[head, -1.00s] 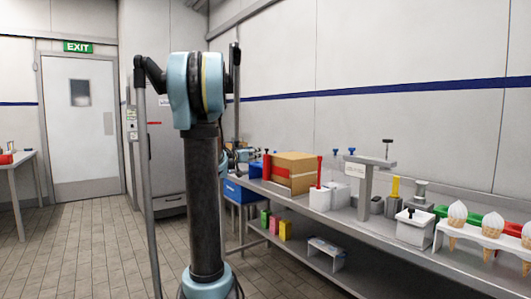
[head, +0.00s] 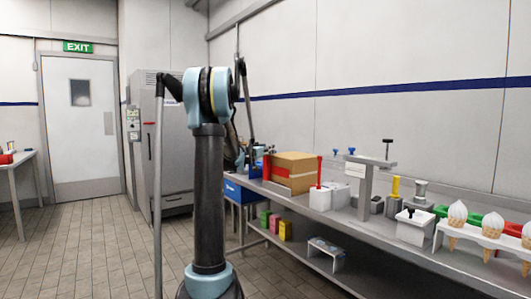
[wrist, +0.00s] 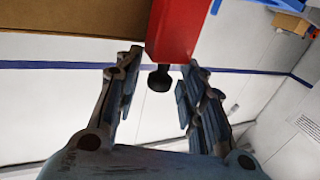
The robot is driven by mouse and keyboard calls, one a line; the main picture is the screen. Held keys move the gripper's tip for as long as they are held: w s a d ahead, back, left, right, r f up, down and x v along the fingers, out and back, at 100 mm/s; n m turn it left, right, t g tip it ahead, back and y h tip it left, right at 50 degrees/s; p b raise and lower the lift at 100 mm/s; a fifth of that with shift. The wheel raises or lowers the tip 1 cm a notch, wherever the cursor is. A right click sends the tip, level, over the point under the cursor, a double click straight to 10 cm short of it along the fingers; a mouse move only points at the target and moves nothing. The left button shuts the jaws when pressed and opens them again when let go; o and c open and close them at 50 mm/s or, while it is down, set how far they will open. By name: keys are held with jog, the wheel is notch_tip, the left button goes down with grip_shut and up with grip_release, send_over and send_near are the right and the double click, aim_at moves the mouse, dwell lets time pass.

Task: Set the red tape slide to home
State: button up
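The red tape slide, a red block (wrist: 178,25) with a black knob (wrist: 159,79), shows at the top middle of the wrist view. In the head view a small red part (head: 267,166) stands at the left end of the carton (head: 295,163), partly hidden by my arm. My gripper (wrist: 160,72) is open, its two fingers apart on either side of the knob. I see no clear contact between the fingers and the knob. In the head view my gripper is mostly hidden behind my arm, near the carton's left side.
The carton, with a red band, sits on the long grey bench (head: 330,215). A white box with a red lever (head: 319,185), a grey stand (head: 366,185) and a cone rack (head: 480,240) stand to its right. A blue crate (head: 240,190) is below left. The floor at left is clear.

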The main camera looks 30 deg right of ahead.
grip_shut()
jog(key=shift+s, duration=0.1)
jog(key=s+d, duration=0.1)
jog(key=s, duration=1.5)
jog(key=shift+s+d, duration=0.1)
grip_release()
jog(key=v, duration=1.2)
